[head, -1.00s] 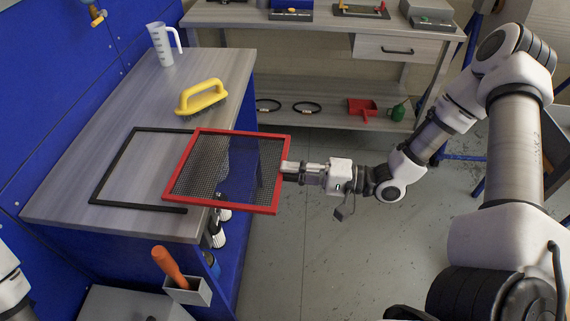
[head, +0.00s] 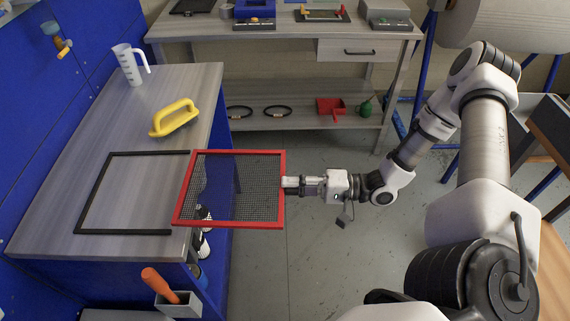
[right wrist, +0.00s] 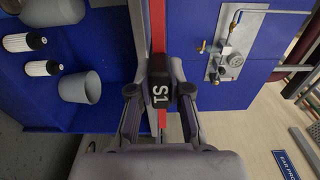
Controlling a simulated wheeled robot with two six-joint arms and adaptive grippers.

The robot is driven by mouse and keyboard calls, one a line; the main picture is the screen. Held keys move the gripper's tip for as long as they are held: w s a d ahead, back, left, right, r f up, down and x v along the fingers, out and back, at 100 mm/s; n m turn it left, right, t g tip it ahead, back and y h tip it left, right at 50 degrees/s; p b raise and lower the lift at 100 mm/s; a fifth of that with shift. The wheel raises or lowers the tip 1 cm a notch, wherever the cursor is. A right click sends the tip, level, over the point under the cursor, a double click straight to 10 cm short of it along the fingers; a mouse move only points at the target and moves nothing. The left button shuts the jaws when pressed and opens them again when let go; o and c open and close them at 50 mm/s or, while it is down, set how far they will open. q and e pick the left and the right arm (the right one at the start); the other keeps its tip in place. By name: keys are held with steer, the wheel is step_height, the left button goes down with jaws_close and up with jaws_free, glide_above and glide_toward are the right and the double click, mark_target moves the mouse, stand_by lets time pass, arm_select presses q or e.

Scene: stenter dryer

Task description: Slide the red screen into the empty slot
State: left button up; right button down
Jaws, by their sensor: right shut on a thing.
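The red screen (head: 229,224) is a red rectangular frame with dark mesh, roughly level, reaching past the table's right edge. My right gripper (head: 288,183) is shut on the middle of its right side. In the right wrist view the fingers hold a black block marked S1 (right wrist: 160,90) on the red bar (right wrist: 158,25). A thin black frame (head: 93,192) lies on the table; its far, left and near sides show, and no right side is visible. The screen's left side is beside the frame's right ends; contact cannot be told. My left gripper is out of view.
The grey table (head: 50,225) also bears a yellow-handled brush (head: 174,117) and a white jug (head: 130,65). An orange handle (head: 160,285) stands in a holder (head: 182,304) at the near side. A workbench (head: 285,28) stands behind. The floor right of the table is open.

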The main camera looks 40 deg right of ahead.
steer(key=p+v, duration=0.6)
steer(key=v, duration=0.2)
steer(key=shift+s+d, duration=0.3)
stand_by(0.6)
